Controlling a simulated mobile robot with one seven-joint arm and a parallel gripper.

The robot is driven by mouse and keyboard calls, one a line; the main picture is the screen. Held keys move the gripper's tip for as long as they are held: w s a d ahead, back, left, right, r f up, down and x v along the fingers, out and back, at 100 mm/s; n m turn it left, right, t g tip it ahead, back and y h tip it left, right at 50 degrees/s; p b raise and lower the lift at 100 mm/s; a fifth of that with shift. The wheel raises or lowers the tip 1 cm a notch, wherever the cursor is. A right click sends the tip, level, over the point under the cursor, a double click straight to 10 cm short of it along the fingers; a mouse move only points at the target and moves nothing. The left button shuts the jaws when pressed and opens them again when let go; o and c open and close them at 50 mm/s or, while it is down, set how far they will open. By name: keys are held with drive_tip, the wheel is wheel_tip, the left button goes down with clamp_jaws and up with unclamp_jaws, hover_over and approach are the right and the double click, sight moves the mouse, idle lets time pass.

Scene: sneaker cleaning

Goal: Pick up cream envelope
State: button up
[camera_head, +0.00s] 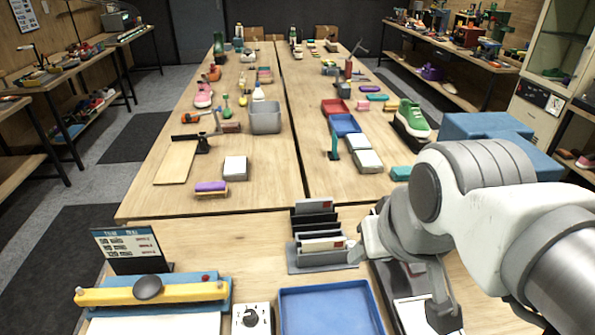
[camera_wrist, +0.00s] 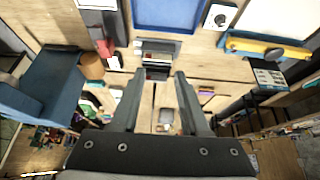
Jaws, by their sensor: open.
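A dark letter rack (camera_head: 315,226) stands on the near bench, left of my arm in the head view. A cream envelope with a red mark (camera_head: 322,244) sits upright in its front slot. The envelopes are too small to tell apart in that view. In the head view my arm hides the bench to the right.
A blue tray (camera_head: 330,290) lies in front of the rack. A white dial box (camera_head: 251,318) and a yellow-barred press (camera_head: 150,292) are to its left, by a sign (camera_head: 128,246). The bench left of the rack is clear. Sneakers and boxes stand farther back.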

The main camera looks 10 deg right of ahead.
drive_tip(key=w+f+n+g+h+b, duration=0.2)
drive_tip(key=w+f+n+g+b, duration=0.3)
drive_tip(key=w, duration=0.4)
drive_tip(key=n+g+h+b, duration=0.1)
drive_tip(key=n+h+b, duration=0.6)
drive_tip(key=n+b, duration=0.15)
approach(320, 240)
drive_tip(key=s+d+r, duration=0.1)
drive_tip(key=s+r, duration=0.3)
drive_tip(key=r, duration=0.1)
drive_tip(key=w+a+f+n+h+b, duration=0.3)
drive_tip(key=w+a+f+n+h, duration=0.15)
drive_tip(key=a+f, duration=0.25)
drive_tip(key=b+x, duration=0.3)
drive_tip(key=x, duration=0.9)
drive_tip(key=shift+s+d+r, duration=0.1)
drive_tip(key=shift+s+d, duration=0.05)
drive_tip(key=b+x, duration=0.1)
drive_tip(key=x, duration=0.4)
drive_tip(key=shift+b, duration=0.4)
clamp_jaws()
